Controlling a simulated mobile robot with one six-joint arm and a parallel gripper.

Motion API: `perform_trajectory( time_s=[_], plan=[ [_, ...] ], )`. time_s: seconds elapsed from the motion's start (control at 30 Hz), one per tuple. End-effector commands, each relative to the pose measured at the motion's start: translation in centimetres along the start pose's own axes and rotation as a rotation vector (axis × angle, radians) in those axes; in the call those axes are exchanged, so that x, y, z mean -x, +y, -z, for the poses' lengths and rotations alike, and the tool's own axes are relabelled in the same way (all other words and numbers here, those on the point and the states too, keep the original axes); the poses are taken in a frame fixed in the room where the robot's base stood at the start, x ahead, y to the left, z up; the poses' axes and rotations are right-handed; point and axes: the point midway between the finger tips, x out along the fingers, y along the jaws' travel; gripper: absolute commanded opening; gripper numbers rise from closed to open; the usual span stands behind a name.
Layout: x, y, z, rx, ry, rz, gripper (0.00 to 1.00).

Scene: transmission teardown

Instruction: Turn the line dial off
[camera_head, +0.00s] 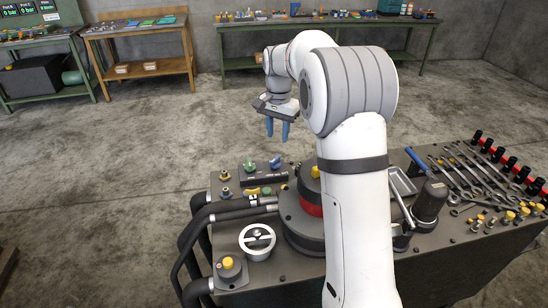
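My gripper (277,127) hangs pointing down with two blue fingers. The fingers are apart with nothing between them, above the floor just beyond my cart's far edge. A dark panel with small screens (28,8) is at the top left, cut off by the picture's top edge. Its text seems to read "0 bar", but it is small. I cannot make out a line dial on it. The panel stands on a green bench (45,34), far from my gripper.
A wooden bench (140,27) with coloured items stands right of the green bench. A long green bench (300,24) with small parts stands along the back wall. Open concrete floor (130,150) lies between. My cart carries wrenches (470,170), sockets and a round silver part (257,241).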

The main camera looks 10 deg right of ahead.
Motion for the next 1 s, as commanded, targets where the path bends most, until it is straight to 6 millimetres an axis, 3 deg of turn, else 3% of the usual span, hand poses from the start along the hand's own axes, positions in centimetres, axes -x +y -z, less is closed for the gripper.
perform_trajectory(
  time_s=[0.03,0.1,0.23,0.37,0.7,1.0],
  plan=[
    [-1.7,-0.8,0.9,-0.025,-0.009,-0.008,0.34],
    [-3.0,-1.5,1.8,-0.055,-0.018,-0.015,0.34],
    [-4.3,-2.2,2.7,-0.089,-0.026,-0.023,0.34],
    [-5.5,-2.3,2.9,-0.099,-0.029,-0.025,0.34],
    [-10.7,-2.1,2.8,-0.097,-0.029,-0.025,0.34],
    [-12.2,-2.0,2.8,-0.097,-0.027,-0.024,0.34]
  ],
)
